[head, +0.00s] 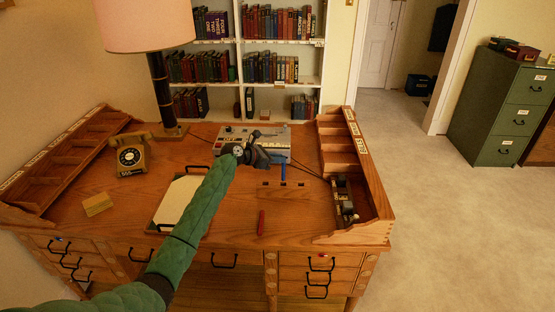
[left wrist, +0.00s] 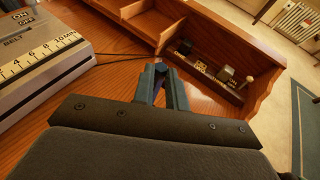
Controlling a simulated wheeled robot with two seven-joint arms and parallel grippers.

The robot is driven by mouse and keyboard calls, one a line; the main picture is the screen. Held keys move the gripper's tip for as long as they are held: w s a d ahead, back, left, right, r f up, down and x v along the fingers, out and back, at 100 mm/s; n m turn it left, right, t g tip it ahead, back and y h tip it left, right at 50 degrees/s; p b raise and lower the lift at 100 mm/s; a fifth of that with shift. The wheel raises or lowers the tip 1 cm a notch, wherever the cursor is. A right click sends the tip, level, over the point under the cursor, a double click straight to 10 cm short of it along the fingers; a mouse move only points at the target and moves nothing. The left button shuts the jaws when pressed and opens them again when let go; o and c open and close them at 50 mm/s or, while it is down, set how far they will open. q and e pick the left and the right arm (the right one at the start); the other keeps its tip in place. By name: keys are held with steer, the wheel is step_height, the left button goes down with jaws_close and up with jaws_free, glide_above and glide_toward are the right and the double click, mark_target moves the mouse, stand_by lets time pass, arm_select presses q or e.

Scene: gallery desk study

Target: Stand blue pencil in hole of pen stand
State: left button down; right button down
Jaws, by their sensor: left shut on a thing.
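My left gripper (head: 281,158) is over the back middle of the desk, shut on the blue pencil (head: 283,172). The pencil points down from the fingers, close to upright. The wooden pen stand (head: 284,192) lies just below it, with dark holes visible on either side of the pencil. The pencil's lower end meets the stand's back edge in the picture; I cannot tell whether it is in a hole or above it. In the left wrist view, the fingers (left wrist: 162,88) are close together and hide most of the pencil. My right gripper is out of view.
A grey control box (head: 225,134) stands behind the gripper. A red pencil (head: 261,222) lies in front of the stand. A clipboard (head: 180,200) and telephone (head: 131,158) are to the left. A dark device (head: 344,200) and wooden pigeonholes (head: 337,148) border the right.

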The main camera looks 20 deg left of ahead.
arm_select(q)
step_height(320, 180, down, 5)
steer(key=shift+r+b, duration=0.1)
steer(key=shift+b, duration=0.45)
steer(key=shift+f, duration=0.5)
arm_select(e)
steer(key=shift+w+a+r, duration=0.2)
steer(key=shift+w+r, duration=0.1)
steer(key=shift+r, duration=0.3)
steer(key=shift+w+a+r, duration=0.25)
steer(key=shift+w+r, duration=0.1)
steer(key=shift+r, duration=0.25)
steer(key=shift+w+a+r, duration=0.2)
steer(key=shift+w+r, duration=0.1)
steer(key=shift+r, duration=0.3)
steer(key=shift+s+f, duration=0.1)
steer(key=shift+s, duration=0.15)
arm_select(q)
steer(key=c, duration=1.3)
jaws_free()
steer(key=shift+c, duration=0.2)
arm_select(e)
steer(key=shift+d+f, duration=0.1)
